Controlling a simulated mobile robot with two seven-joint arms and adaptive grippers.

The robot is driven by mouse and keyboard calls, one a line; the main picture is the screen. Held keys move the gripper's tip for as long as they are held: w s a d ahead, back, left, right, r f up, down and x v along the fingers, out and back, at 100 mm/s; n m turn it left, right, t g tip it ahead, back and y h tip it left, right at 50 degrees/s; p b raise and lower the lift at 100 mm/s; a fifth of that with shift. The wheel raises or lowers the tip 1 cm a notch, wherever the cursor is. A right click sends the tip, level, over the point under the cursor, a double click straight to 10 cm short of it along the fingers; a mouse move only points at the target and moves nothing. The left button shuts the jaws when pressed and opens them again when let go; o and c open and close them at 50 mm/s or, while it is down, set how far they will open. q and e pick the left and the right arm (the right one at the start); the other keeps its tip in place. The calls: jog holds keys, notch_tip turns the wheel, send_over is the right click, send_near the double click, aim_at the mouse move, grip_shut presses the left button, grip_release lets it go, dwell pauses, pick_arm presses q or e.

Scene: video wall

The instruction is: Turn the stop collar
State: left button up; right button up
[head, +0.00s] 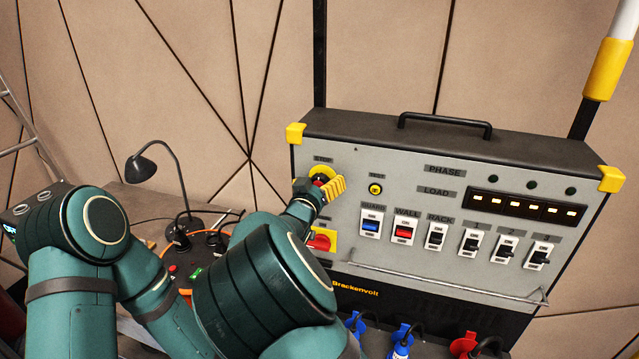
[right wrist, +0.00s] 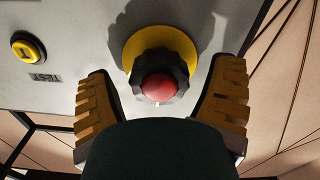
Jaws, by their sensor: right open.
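The stop collar (right wrist: 178,66) is a dark, notched ring around a red stop button (right wrist: 160,87), in front of a round yellow plate (right wrist: 140,44). In the head view the stop button (head: 320,181) shows at the upper left of the grey panel, under the STOP label, partly covered by my right gripper (head: 319,188). In the right wrist view my right gripper (right wrist: 162,82) is open, with one yellow ribbed finger on each side of the collar. A gap shows between each finger and the collar. My left gripper is not in view.
The power box (head: 350,137) has a yellow button (head: 375,188), several rocker switches, a red rotary switch (head: 320,240) and a metal rail (head: 440,283). A black lamp (head: 145,167) and a control console (head: 200,257) stand on a table left of it.

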jog(key=c, duration=1.2)
jog(key=m+b, duration=0.4)
jog(key=shift+d+f, duration=0.1)
jog(key=shift+f, duration=0.05)
jog(key=shift+r+m+b, duration=0.2)
jog(key=shift+m+b, duration=1.45)
jog(key=shift+m, duration=0.45)
